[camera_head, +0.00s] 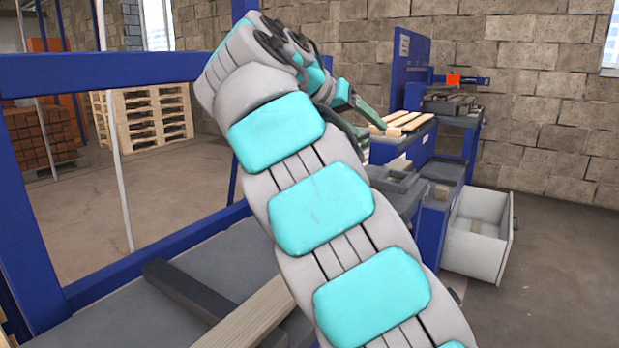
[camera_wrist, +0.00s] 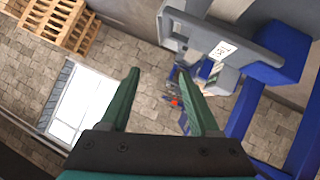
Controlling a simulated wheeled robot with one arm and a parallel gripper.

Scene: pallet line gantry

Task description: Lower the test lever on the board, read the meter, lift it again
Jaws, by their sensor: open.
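My gripper (camera_head: 368,112) is at the end of my raised arm in the head view, left of the blue upright board (camera_head: 411,62) at the back bench. In the wrist view my gripper (camera_wrist: 158,70) has its two green fingers apart with nothing between them. A small red piece (camera_head: 453,80) sits on a blue bar right of the board. The wrist view also shows a small red spot between the fingers, and a grey panel with a white label (camera_wrist: 222,50) beyond them. I cannot make out the test lever or the meter in either view.
Light wooden slats (camera_head: 405,124) lie on the blue bench beside my gripper. A white drawer (camera_head: 474,257) stands open at right. A blue frame (camera_head: 110,72) crosses the left. Pallets (camera_head: 150,115) and stacked bricks (camera_head: 42,135) stand behind it. The floor at right is clear.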

